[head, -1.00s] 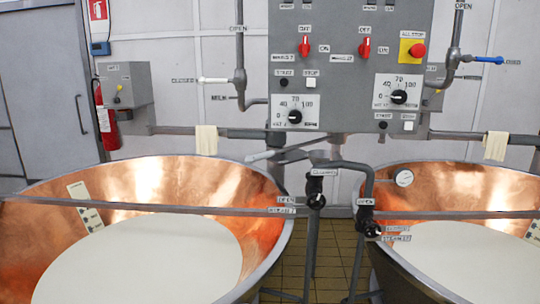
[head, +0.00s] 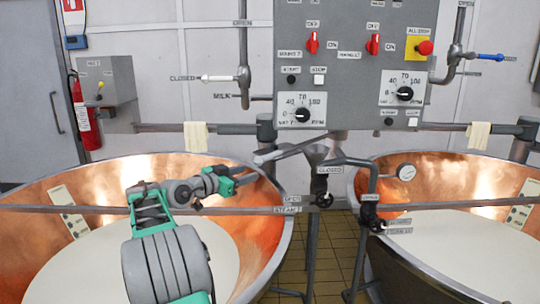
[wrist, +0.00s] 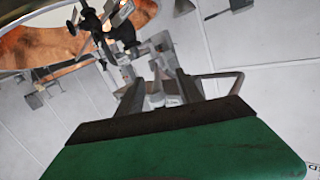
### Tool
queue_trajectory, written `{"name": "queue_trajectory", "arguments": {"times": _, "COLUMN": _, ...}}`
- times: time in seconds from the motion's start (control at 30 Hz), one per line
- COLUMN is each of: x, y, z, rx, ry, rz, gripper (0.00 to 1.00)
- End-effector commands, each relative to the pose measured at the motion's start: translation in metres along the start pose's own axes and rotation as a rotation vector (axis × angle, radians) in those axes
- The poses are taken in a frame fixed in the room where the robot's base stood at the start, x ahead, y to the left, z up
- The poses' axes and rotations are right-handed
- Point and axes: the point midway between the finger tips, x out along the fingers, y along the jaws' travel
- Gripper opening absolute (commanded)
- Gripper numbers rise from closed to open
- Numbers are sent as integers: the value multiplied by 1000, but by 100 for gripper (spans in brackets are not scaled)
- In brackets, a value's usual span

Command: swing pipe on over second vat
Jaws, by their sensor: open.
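A light grey swing pipe (head: 287,151) stands between the two copper vats, its free end pointing left over the right rim of the left vat (head: 40,190). The right vat (head: 447,167) holds white milk, and the pipe is not over it. My gripper (head: 247,174) is over the right part of the left vat, just left of and below the pipe's free end. It looks empty and apart from the pipe. In the wrist view its open jaws (wrist: 180,92) show against pipework and the wall. Which fitting lies between them is unclear.
A control panel (head: 350,55) hangs behind, above the gap between the vats. Black-handled steam valves (head: 323,200) stand in that gap. A horizontal rail (head: 100,209) crosses in front of the vats. Cloths (head: 196,136) hang on the rear pipe.

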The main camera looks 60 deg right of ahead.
Motion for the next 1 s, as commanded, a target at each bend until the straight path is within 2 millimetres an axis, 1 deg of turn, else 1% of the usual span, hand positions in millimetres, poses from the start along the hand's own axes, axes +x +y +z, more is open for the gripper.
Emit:
{"name": "queue_trajectory", "arguments": {"times": 0.03, "x": 13, "y": 10, "z": -9, "rx": 20, "ry": 49, "rz": 44, "gripper": 43}}
{"name": "queue_trajectory", "arguments": {"times": 0.07, "x": 16, "y": 12, "z": -19, "rx": 33, "ry": 78, "rz": 58, "gripper": 43}}
{"name": "queue_trajectory", "arguments": {"times": 0.1, "x": 16, "y": 12, "z": -33, "rx": 48, "ry": 115, "rz": 66, "gripper": 43}}
{"name": "queue_trajectory", "arguments": {"times": 0.2, "x": 23, "y": 15, "z": -43, "rx": 59, "ry": 148, "rz": 76, "gripper": 43}}
{"name": "queue_trajectory", "arguments": {"times": 0.27, "x": 31, "y": 16, "z": -44, "rx": 58, "ry": 149, "rz": 79, "gripper": 43}}
{"name": "queue_trajectory", "arguments": {"times": 0.5, "x": 76, "y": 20, "z": -51, "rx": 58, "ry": 146, "rz": 77, "gripper": 43}}
{"name": "queue_trajectory", "arguments": {"times": 0.6, "x": 88, "y": 20, "z": -51, "rx": 57, "ry": 145, "rz": 74, "gripper": 43}}
{"name": "queue_trajectory", "arguments": {"times": 0.7, "x": 93, "y": 20, "z": -50, "rx": 57, "ry": 144, "rz": 73, "gripper": 43}}
{"name": "queue_trajectory", "arguments": {"times": 0.9, "x": 94, "y": 20, "z": -50, "rx": 57, "ry": 144, "rz": 72, "gripper": 43}}
{"name": "queue_trajectory", "arguments": {"times": 1.0, "x": 93, "y": 20, "z": -50, "rx": 57, "ry": 144, "rz": 72, "gripper": 36}}
